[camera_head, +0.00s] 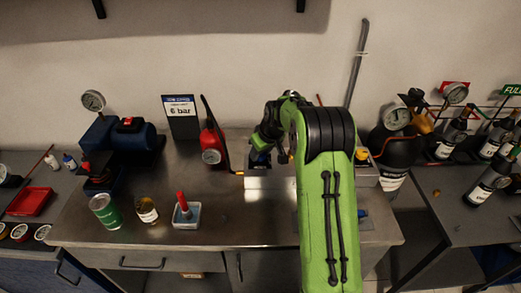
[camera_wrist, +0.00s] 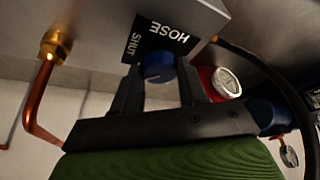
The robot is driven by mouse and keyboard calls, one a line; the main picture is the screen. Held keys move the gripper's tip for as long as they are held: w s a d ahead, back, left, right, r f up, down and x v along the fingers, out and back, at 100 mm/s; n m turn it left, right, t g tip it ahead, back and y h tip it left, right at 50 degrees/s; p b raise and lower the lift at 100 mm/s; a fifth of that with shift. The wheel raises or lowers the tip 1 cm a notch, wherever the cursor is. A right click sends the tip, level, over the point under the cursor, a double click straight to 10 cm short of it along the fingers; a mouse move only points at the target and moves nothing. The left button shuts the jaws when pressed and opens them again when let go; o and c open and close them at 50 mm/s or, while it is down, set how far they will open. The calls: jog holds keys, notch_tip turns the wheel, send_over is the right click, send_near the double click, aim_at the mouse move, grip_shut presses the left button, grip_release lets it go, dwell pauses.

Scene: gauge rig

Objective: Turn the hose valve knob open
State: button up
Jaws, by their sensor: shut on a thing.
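In the wrist view, the blue hose valve knob (camera_wrist: 158,68) sits on a grey metal box (camera_wrist: 205,12) beside a black label (camera_wrist: 162,38) reading HOSE and SHUT. My gripper (camera_wrist: 160,84) has its two black fingers on either side of the knob and is shut on it. A pale mark shows on the knob's face; its turn angle is hard to judge. In the head view, my green and black arm reaches to the box at the back of the metal bench (camera_head: 240,222). There the arm hides most of the box, and I cannot make out the knob.
A copper pipe (camera_wrist: 35,115) and a black hose (camera_wrist: 265,75) flank the box. A red device with a gauge (camera_head: 212,150) stands left of my gripper, near a "6 bar" sign (camera_head: 181,112). A green can (camera_head: 105,211) and a jar (camera_head: 147,211) stand front left. Bottles crowd the right.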

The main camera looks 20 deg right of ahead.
jog(key=n+p, duration=0.1)
jog(key=n, duration=0.1)
jog(key=n+y+p, duration=0.1)
jog(key=n, duration=0.1)
jog(key=shift+d+r+g+y, duration=0.1)
jog(key=shift+d+g+y, duration=0.05)
jog(key=shift+g+y, duration=0.15)
jog(key=shift+w+n+g+y+p, duration=0.1)
jog(key=shift+n+g+y+p, duration=0.25)
jog(key=shift+n+p, duration=0.7)
jog(key=shift+w+n+g+y+p, duration=0.1)
jog(key=shift+n+g+y+p, duration=0.35)
jog(key=shift+n, duration=1)
jog(key=o, duration=1.1)
jog(key=shift+c, duration=0.2)
jog(key=shift+d, duration=0.1)
jog(key=p+v, duration=0.3)
jog(key=v, duration=1.2)
jog(key=shift+s+r+p, duration=0.2)
jog(key=shift+r+p, duration=0.1)
jog(key=shift+r, duration=0.05)
